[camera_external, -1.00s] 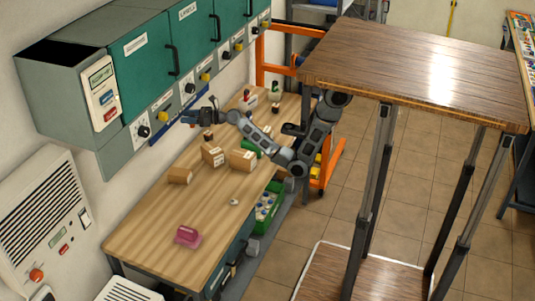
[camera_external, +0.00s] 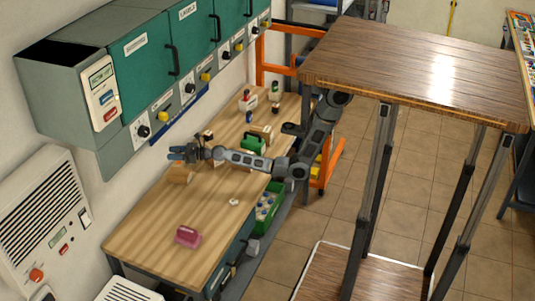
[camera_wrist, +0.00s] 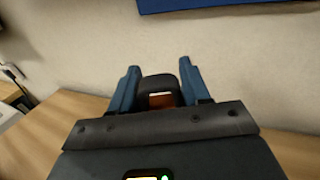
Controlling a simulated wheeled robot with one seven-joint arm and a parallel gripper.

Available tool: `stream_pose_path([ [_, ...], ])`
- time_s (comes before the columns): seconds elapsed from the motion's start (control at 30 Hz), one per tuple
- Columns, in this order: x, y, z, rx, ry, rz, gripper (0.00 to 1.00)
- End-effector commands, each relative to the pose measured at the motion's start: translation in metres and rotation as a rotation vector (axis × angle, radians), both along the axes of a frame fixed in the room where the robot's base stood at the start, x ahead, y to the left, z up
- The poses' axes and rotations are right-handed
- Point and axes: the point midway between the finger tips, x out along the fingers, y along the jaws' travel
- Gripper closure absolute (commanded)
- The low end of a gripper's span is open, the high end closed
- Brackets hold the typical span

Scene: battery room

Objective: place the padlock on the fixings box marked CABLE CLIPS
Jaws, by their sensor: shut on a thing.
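My gripper (camera_external: 178,153) is at the left end of my outstretched arm, above or just behind a cardboard box (camera_external: 180,173). In the wrist view my blue fingers (camera_wrist: 158,88) are closed on a dark, rounded thing with a reddish-brown patch, apparently the padlock (camera_wrist: 158,84). Its far side is hidden. I cannot tell whether the gripper or padlock touches the box. Other cardboard boxes behind my arm are mostly covered by it. No box marking is readable, so I cannot tell which says CABLE CLIPS.
A wooden workbench (camera_external: 150,235) carries a pink thing (camera_external: 187,237), a small white thing (camera_external: 234,202) and a green thing (camera_external: 253,144). Bottle-like things stand at the far end. Green wall cabinets (camera_external: 143,58) overhang the bench's back. The bench's front left is mostly clear.

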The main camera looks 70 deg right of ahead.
Motion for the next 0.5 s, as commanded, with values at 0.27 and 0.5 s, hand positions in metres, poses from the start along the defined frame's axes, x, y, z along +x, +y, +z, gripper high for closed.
stream_pose_path([
  [0.27, 0.005, 0.012, -0.021, 0.000, 0.000, -0.002, 0.87],
  [0.5, 0.004, 0.012, -0.049, -0.001, 0.000, -0.003, 0.87],
])
